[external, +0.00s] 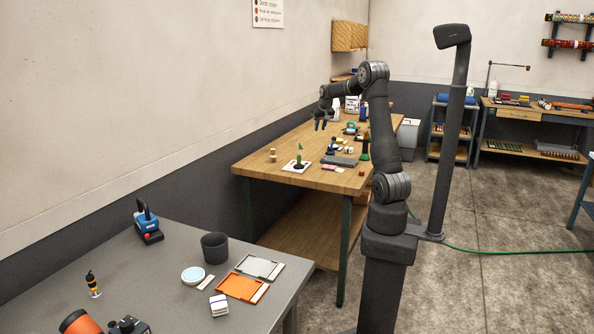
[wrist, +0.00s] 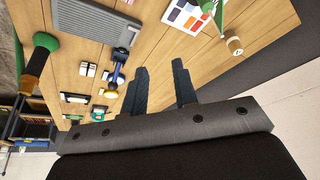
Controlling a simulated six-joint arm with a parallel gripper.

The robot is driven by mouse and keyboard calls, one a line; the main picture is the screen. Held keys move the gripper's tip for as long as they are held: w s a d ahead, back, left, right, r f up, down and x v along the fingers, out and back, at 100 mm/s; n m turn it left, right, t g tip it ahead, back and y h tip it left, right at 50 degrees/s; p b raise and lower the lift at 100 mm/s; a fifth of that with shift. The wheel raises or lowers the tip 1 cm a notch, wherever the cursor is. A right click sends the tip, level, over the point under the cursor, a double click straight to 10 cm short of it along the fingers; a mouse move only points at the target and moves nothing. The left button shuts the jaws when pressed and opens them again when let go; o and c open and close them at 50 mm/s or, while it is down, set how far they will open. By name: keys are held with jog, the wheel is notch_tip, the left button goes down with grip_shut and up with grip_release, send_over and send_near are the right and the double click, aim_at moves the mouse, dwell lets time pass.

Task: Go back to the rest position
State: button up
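My gripper (external: 321,120) hangs fingers-down above the back part of the wooden workbench (external: 262,173), with my arm bent over the bench. In the wrist view my gripper (wrist: 162,88) shows two dark fingers with a clear gap between them. It is open and nothing is between the fingers. The fingers are apart from the bench items in view.
On the bench are a white card with a green-topped piece (external: 298,163), a wooden peg (external: 272,155), a grey ribbed plate (external: 340,160) and a green-and-dark upright tool (external: 364,150). A grey table (external: 150,290) stands in front. A dark post (external: 452,130) rises beside my arm.

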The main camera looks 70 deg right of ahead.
jog(key=s+a+m+g+h, duration=0.1)
jog(key=s+a+m, duration=0.15)
jog(key=s, duration=1.15)
jog(key=s+a+m+g, duration=0.15)
jog(key=s+m, duration=0.25)
jog(key=s, duration=1.1)
jog(key=w+f, duration=0.5)
jog(key=w, duration=0.3)
jog(key=shift+w+a+f, duration=0.25)
jog(key=shift+a+f, duration=0.1)
jog(key=shift+a, duration=0.1)
